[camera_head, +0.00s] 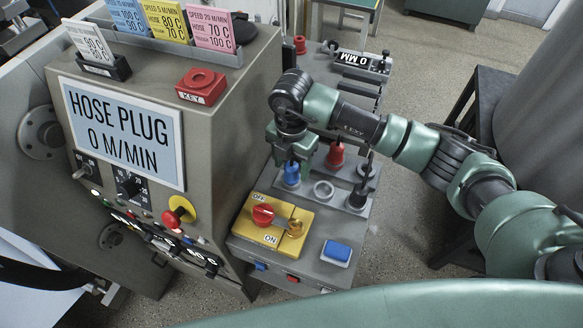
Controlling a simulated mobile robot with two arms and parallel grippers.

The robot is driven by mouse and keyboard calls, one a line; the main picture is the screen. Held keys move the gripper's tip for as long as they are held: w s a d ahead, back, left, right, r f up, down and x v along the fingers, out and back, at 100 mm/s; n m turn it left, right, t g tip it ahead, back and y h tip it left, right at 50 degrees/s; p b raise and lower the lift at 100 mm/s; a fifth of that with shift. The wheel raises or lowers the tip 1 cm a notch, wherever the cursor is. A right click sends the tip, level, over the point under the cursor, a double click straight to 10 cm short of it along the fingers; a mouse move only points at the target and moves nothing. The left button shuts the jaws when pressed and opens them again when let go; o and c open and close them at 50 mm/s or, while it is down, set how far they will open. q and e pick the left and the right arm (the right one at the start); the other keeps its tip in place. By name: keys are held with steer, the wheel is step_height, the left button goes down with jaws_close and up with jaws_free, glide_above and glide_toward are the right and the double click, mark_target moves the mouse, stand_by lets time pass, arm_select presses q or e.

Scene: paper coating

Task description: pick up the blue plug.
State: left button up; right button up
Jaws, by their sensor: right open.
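The blue plug (291,174) stands upright on the grey panel, behind the yellow switch plate. My right gripper (291,159) comes down from above, with its fingertips at the top of the plug. It is open, and its fingers partly hide the plug's upper end. I cannot tell whether the fingers touch it. My left gripper is not in view.
A red plug (335,154) stands close behind and to the right. An empty round socket (323,191) and a dark plug (358,196) are to the right. The yellow plate (271,222) with a red knob lies in front. The machine cabinet (225,140) rises at the left.

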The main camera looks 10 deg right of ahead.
steer(key=shift+w+f, duration=0.25)
steer(key=shift+f, duration=1.05)
jaws_close()
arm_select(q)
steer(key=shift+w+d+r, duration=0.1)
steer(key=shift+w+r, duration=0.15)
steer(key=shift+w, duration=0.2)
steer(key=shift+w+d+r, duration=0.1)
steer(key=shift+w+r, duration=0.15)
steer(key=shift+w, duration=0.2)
arm_select(e)
steer(key=shift+r, duration=0.1)
